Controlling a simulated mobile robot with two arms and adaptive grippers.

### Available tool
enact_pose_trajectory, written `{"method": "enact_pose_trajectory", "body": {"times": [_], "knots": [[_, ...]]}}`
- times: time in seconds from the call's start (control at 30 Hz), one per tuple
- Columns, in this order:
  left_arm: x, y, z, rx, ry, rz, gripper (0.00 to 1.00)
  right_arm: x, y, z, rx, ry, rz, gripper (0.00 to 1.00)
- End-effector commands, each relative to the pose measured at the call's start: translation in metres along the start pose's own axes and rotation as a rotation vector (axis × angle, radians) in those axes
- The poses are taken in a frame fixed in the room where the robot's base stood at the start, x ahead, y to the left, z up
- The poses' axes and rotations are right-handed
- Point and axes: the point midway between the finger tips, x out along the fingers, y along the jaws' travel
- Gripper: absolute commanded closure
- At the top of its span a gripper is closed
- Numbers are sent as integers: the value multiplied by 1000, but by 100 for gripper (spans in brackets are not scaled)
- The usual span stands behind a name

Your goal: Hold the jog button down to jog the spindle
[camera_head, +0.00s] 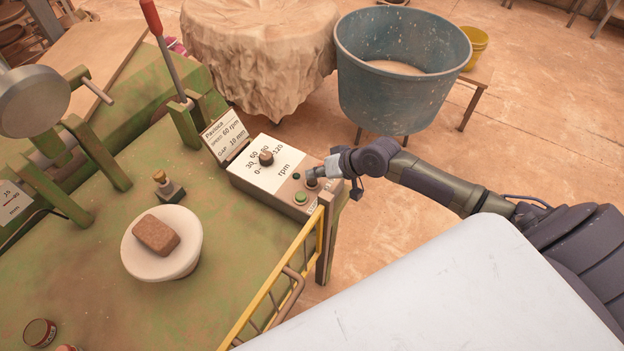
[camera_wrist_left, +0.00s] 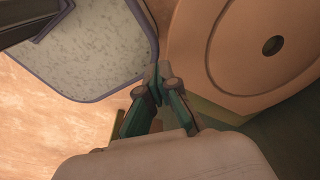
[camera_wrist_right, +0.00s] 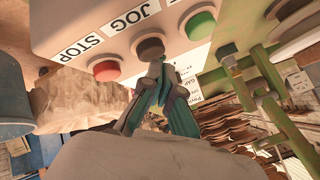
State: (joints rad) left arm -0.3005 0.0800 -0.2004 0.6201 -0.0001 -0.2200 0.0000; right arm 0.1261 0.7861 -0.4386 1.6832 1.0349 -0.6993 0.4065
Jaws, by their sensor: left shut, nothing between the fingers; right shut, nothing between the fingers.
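The control box (camera_head: 268,168) has a dial (camera_head: 266,158) marked in rpm and a row of buttons at its right end. In the right wrist view the jog button (camera_wrist_right: 150,48) is dark brown and stands between the red stop button (camera_wrist_right: 106,70) and a green button (camera_wrist_right: 200,25). My right gripper (camera_head: 311,176) is shut and empty over these buttons. In the right wrist view its closed fingertips (camera_wrist_right: 156,68) are right at the jog button; whether they touch or press it I cannot tell. My left gripper (camera_wrist_left: 162,78) is shut and empty, seen only in its wrist view.
A yellow rail (camera_head: 275,275) runs along the bench's right edge, below the box. A round white stand (camera_head: 188,258) bears a brown block (camera_head: 156,234). A red-handled lever (camera_head: 152,17) rises behind the box. A large blue tub (camera_head: 385,100) stands beyond.

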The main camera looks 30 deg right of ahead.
Motion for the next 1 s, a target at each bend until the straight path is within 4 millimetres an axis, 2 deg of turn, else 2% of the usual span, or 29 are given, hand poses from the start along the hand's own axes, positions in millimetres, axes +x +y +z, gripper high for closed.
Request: {"method": "enact_pose_trajectory", "body": {"times": [1.0], "knots": [[5,0,0,0,1,-1,100,6,4,5,1,-1,0,100]]}}
